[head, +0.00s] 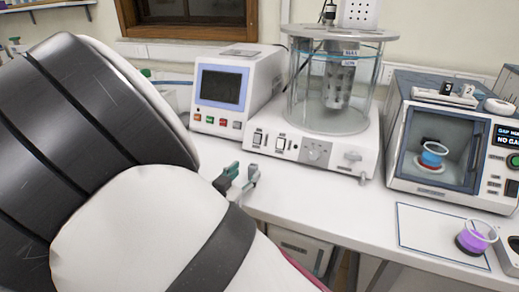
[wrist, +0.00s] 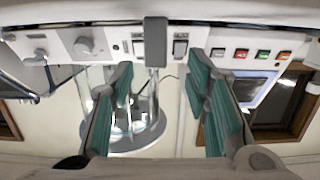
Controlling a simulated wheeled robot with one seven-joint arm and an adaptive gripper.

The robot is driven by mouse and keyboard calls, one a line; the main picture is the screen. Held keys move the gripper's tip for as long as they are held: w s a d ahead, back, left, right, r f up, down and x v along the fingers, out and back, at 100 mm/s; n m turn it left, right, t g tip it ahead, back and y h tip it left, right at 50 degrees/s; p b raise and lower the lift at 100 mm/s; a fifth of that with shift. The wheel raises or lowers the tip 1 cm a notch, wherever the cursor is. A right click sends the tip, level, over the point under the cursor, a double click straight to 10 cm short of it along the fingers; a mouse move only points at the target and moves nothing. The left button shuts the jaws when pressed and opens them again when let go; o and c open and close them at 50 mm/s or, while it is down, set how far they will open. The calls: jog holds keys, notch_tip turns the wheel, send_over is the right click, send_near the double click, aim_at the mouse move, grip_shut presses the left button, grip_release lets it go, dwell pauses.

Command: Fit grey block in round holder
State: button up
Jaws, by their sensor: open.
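A dark grey block (wrist: 155,42) shows upright at the top middle of the wrist view, in front of the switch panel. My gripper (wrist: 160,85) is open, its teal-padded fingers spread to either side of the block's line with nothing between the pads. In the head view, my gripper (head: 241,176) is low over the bench in front of the white machines. I cannot pick out the block there; my arm and gripper cover that part. I cannot tell for sure which part is the round holder; a round glass bath (head: 335,85) stands on the switch-panel machine.
A white unit with a screen (head: 222,88) stands left of the bath. A tester (head: 450,140) at right holds a cup of blue liquid (head: 432,155).

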aim_at(251, 169)
jog(key=x, duration=0.5)
jog(key=shift+d+b, duration=0.25)
jog(key=shift+b, duration=0.1)
jog(key=shift+r, duration=0.1)
grip_shut()
